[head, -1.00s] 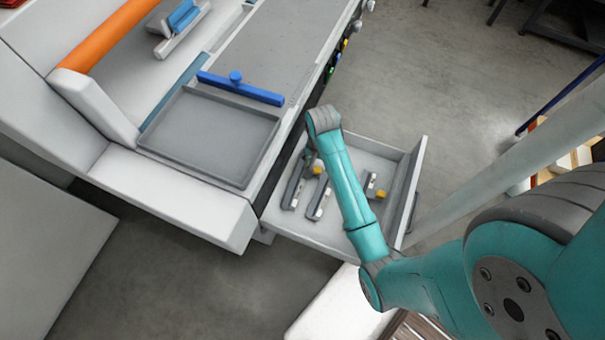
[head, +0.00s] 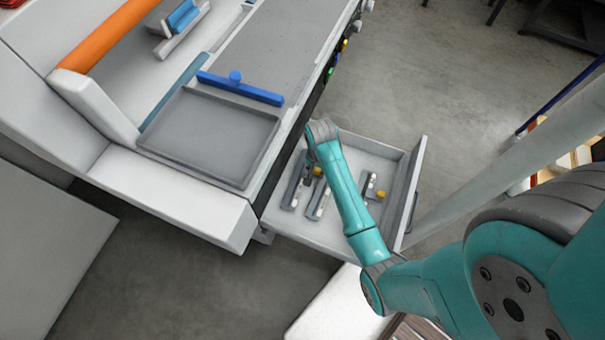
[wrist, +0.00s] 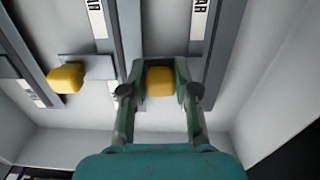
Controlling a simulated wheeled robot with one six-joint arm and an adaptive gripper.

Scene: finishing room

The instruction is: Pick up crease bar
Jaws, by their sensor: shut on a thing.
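Bars with yellow knobs lie in an open drawer, and the visible labels end in "AR", so I cannot tell by name which is the crease bar. In the wrist view, my gripper (wrist: 160,88) is shut on the yellow knob (wrist: 160,80) of the rightmost bar (wrist: 213,55). In the head view my gripper (head: 308,177) is down in the drawer at the left bar (head: 290,192), partly hidden by my arm. The bar appears to rest on the drawer floor.
A middle bar (head: 319,200) and a right bar (head: 369,186) lie close by. The drawer (head: 335,237) has raised walls around them. The machine's grey tray (head: 210,140) and a blue bar (head: 240,88) are above, to the left.

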